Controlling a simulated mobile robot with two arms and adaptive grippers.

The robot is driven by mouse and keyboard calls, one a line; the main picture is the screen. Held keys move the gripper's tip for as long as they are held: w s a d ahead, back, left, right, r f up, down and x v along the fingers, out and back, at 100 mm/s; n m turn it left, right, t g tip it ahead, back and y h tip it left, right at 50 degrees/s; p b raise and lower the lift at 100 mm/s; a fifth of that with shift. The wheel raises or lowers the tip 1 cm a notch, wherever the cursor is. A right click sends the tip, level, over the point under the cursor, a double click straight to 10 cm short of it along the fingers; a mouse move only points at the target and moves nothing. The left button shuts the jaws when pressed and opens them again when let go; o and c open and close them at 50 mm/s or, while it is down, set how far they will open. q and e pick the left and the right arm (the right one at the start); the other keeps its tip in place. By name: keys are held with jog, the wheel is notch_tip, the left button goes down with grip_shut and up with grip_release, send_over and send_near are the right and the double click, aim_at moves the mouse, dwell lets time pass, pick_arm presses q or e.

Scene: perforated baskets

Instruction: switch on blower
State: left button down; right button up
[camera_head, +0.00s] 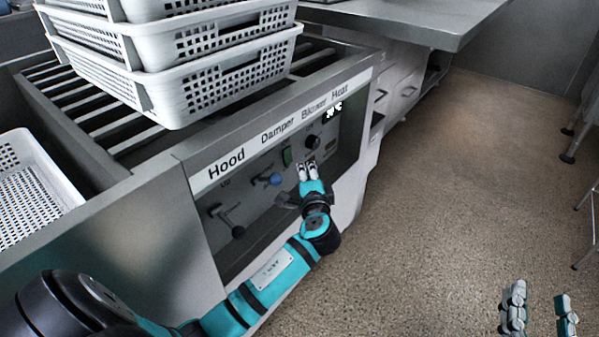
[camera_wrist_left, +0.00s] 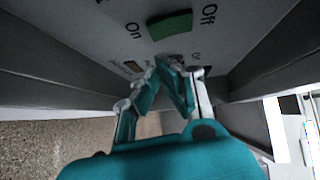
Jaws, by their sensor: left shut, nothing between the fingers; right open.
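The control panel (camera_head: 270,185) sits recessed under a label strip (camera_head: 283,128) reading Hood, Damper, Blower and Heat. A green rocker switch (camera_head: 287,156) is on it, below the strip between Damper and Blower. In the left wrist view the green switch (camera_wrist_left: 170,23) lies between the words On and Off. My left gripper (camera_head: 308,169) is shut and empty in front of the panel, just right of and below the switch. In the left wrist view its fingertips (camera_wrist_left: 172,64) are below the switch, apart from it in the picture. My right gripper (camera_head: 541,300) is open at the bottom right.
Stacked white baskets (camera_head: 200,85) stand on the slatted top above. The floor (camera_head: 450,190) to the right is open.

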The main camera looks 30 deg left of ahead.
aim_at(288, 156)
pick_arm(q)
jog(key=shift+a, duration=1.1)
pick_arm(e)
jog(key=shift+s+a+r+t+y, duration=0.1)
jog(key=shift+s+r+t+y, duration=0.15)
jog(key=shift+r, duration=0.3)
jog(key=shift+s+r+t+y, duration=0.15)
jog(key=shift+r+t, duration=0.2)
jog(key=shift+r, duration=0.2)
pick_arm(q)
jog(key=shift+f, duration=0.1)
jog(key=shift+w+a+f+y+b, duration=0.1)
jog(key=shift+a+f+y+b, duration=0.1)
jog(key=shift+a+y+b, duration=0.3)
jog(key=shift+d, duration=0.15)
pick_arm(e)
jog(key=shift+s+r+t, duration=0.25)
jog(key=shift+r+t, duration=0.2)
jog(key=shift+r, duration=0.15)
jog(key=shift+s+r+t, duration=0.25)
jog(key=shift+r+t, duration=0.2)
jog(key=shift+r, duration=0.15)
pick_arm(q)
jog(key=shift+d+h, duration=0.1)
jog(key=shift+h, duration=0.3)
pick_arm(e)
jog(key=shift+s, duration=0.1)
